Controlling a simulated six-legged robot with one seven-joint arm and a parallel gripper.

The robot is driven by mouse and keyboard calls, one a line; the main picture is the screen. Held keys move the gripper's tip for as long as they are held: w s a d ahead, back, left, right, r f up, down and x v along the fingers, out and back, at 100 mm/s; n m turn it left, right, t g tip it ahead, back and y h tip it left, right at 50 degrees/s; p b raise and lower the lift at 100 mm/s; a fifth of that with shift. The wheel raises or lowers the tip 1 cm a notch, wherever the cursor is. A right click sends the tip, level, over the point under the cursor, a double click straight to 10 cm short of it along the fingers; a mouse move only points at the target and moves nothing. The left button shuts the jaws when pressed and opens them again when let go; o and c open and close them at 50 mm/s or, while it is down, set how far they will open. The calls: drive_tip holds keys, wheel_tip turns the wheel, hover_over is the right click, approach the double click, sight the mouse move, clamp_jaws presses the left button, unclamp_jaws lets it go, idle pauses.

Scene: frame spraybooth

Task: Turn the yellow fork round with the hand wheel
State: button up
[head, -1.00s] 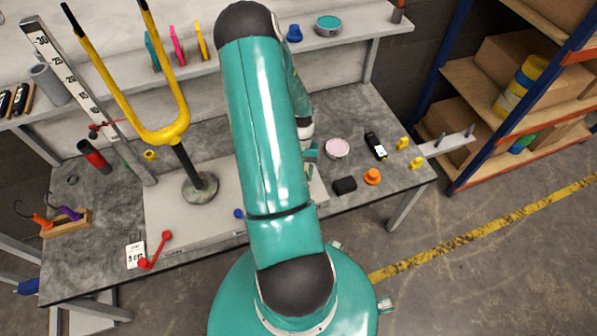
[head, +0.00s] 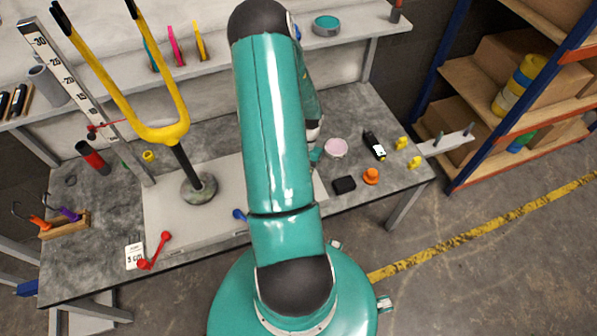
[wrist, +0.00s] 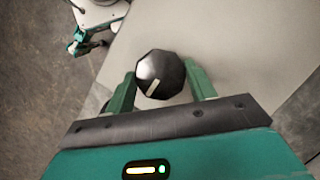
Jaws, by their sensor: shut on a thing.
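The yellow fork (head: 165,132) stands on a dark post with a round base (head: 199,188) at the left of the bench, its two black-tipped prongs pointing up and left. In the wrist view, a black faceted knob (wrist: 160,74) with a pale line on its top sits between the green fingers of my gripper (wrist: 161,84). It looks like the hand wheel. My gripper is shut on it. In the head view my arm hides the knob and most of my gripper.
A red crank handle (head: 155,251) lies at the bench's front edge by a white label card (head: 134,256). A ruler post (head: 85,100) stands left of the fork. A black block (head: 344,185), an orange knob (head: 371,176) and a pink disc (head: 335,148) are right of my arm.

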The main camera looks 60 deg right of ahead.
drive_tip(key=o, duration=1)
drive_tip(key=v, duration=1.3)
drive_tip(key=shift+r, duration=0.4)
